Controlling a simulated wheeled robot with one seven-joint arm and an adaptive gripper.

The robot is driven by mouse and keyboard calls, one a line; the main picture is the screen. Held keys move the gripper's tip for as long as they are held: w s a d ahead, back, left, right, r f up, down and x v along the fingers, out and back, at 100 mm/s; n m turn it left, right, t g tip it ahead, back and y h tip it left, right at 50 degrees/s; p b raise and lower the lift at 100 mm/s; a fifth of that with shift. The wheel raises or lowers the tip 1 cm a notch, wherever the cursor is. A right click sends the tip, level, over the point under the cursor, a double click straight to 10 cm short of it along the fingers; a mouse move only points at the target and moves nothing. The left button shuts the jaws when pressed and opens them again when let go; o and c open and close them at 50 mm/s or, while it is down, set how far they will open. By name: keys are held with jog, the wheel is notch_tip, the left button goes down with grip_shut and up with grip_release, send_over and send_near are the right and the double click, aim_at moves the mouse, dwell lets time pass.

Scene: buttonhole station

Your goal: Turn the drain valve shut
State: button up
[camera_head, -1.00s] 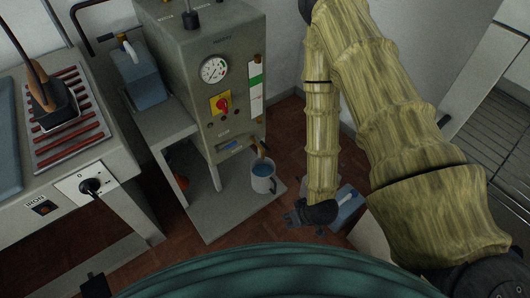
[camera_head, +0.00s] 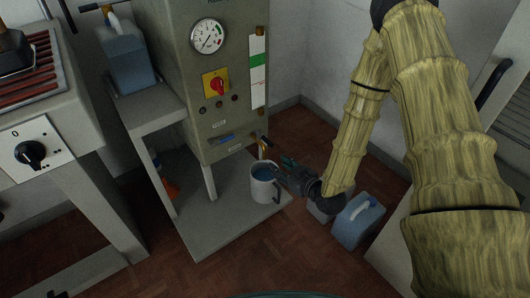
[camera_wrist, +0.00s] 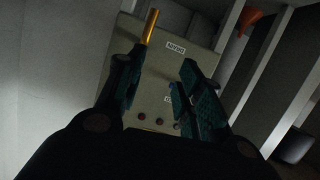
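The drain valve (camera_head: 263,148) is a small brass tap with a dark handle, low on the front of the grey boiler cabinet (camera_head: 190,110). A white mug (camera_head: 262,190) holding bluish water stands below it. My gripper (camera_head: 284,166) is just right of the valve and the mug's rim, pointing left toward them; I cannot tell whether it touches either. In the wrist view my gripper (camera_wrist: 162,60) has its fingers apart, with nothing seen between them but the cabinet face (camera_wrist: 155,85). A brass rod (camera_wrist: 150,27) shows beyond the left finger. The handle's exact angle is too small to tell.
The mug stands on a low grey shelf (camera_head: 225,230). Another canister (camera_head: 128,65) sits on the side shelf. The ironing table (camera_head: 60,130) is at left. Brown floor in front is clear.

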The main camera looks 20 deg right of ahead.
aim_at(264, 139)
jog(key=w+t+b, duration=0.1)
jog(key=w+b, duration=0.2)
jog(key=w, duration=0.1)
jog(key=w+a+t+b, duration=0.1)
jog(key=w+b, duration=0.2)
jog(key=w, duration=0.2)
jog(key=w+n+t+y+b, duration=0.1)
jog(key=w+b, duration=0.2)
jog(key=w, duration=0.2)
jog(key=shift+a+r+b, duration=0.35)
jog(key=shift+b, duration=0.05)
grip_shut()
